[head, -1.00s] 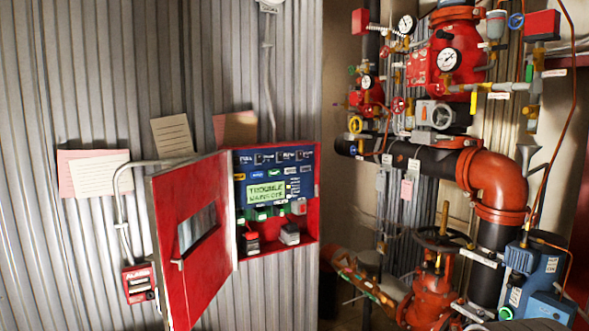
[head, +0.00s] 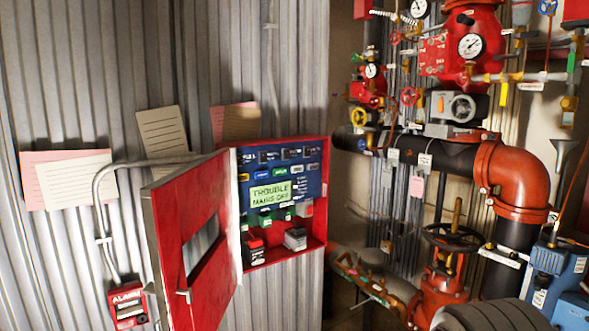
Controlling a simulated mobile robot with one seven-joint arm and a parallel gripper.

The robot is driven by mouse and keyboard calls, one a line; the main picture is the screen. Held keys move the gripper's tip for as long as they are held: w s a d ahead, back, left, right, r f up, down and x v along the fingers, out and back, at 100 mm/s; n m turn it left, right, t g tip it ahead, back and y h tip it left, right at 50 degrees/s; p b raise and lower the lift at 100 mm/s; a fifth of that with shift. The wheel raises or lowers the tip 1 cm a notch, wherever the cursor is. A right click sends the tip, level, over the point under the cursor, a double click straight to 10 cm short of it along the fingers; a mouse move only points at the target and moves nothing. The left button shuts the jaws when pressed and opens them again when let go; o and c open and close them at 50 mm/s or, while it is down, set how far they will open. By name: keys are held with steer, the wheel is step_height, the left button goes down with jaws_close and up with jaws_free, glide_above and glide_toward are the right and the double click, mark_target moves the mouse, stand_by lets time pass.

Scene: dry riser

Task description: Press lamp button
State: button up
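A red wall cabinet (head: 284,256) is open at the middle of the head view. Several small coloured buttons (head: 262,174) sit in a row above the display. Dark key-switch-like parts (head: 290,153) line the top edge. The labels are too small to read, so I cannot tell which one is the lamp button. Below the panel are small terminal blocks and two battery-like boxes (head: 295,239). My gripper is not in view.
The red cabinet door (head: 200,245) swings out to the left with a window and latch. A red alarm box (head: 128,305) hangs at lower left below a grey conduit. Red pipes (head: 515,180), valves and gauges crowd the right. Paper notes (head: 72,180) are on the corrugated wall.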

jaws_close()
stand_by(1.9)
